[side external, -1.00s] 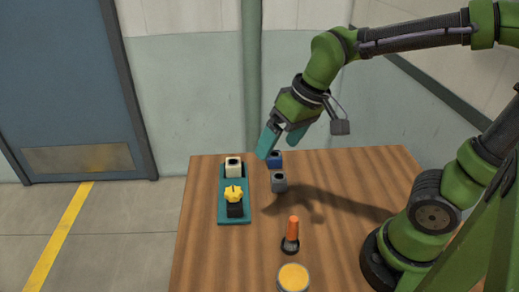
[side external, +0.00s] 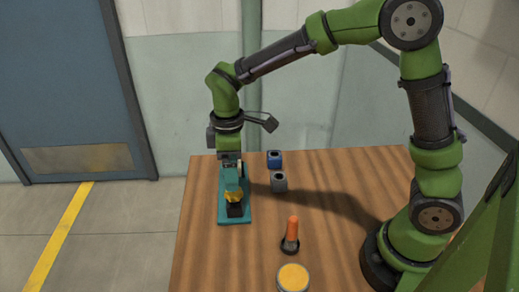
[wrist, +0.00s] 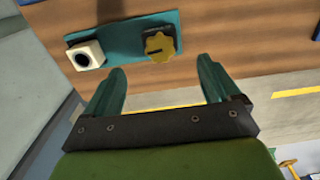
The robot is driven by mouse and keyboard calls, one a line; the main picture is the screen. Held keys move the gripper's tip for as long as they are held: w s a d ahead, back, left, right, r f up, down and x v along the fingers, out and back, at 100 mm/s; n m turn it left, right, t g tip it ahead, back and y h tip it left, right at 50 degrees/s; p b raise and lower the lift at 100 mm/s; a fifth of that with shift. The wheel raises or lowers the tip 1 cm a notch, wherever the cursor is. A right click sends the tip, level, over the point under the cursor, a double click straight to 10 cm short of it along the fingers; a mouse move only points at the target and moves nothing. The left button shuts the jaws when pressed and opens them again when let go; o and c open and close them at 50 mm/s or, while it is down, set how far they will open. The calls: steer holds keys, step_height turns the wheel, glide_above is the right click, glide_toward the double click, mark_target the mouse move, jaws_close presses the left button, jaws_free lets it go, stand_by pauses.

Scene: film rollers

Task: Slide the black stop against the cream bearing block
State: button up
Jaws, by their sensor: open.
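The black stop (side external: 235,211) with its yellow knob (wrist: 159,46) sits on the teal base plate (side external: 248,214), toward its near end in the side view. The cream bearing block (wrist: 86,55) is on the same plate (wrist: 122,37), with a bare stretch of plate between it and the stop. In the side view my arm hides the cream block. In the wrist view my gripper (wrist: 162,68) is open and empty, with the knob beyond the gap between the fingertips.
A blue block (side external: 274,159) and a grey block (side external: 279,182) stand right of the plate. An orange-handled tool (side external: 292,232) stands upright nearer the front, with a yellow-topped can (side external: 293,278) at the front edge.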

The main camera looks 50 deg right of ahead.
mark_target(234, 200)
step_height(234, 200, down, 11)
steer(key=shift+f, duration=0.2)
steer(key=shift+c, duration=0.4)
steer(key=c, duration=1.3)
steer(key=w+d, duration=0.3)
steer(key=shift+w+d, duration=0.15)
steer(key=shift+c, duration=0.2)
steer(key=o, duration=1.4)
steer(key=shift+r, duration=0.1)
step_height(234, 200, up, 17)
steer(key=shift+f, duration=0.1)
